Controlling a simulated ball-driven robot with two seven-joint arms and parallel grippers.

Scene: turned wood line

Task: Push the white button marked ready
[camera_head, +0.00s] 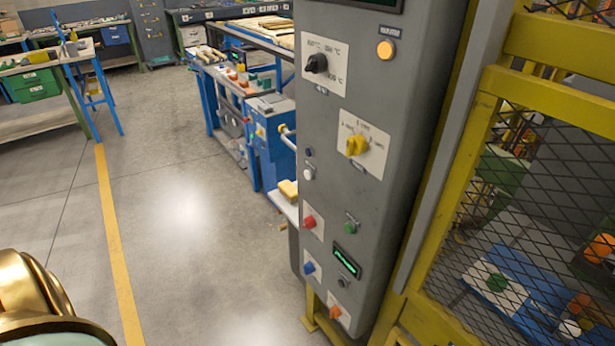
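A small white button (308,174) sits on the left part of the tall grey control cabinet (388,110), just below a small dark button (309,152). Any marking beside the white button is too small to read. The cabinet also bears a red button (309,222), a green button (350,227), a blue button (309,268) and an orange button (336,312). Neither of my grippers is in view.
Above are a black knob (316,63), a yellow knob (356,145) and an amber lamp (385,50). A yellow mesh fence (480,130) stands close on the right. Blue benches (232,85) stand behind the cabinet. The floor (195,235) to the left is clear.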

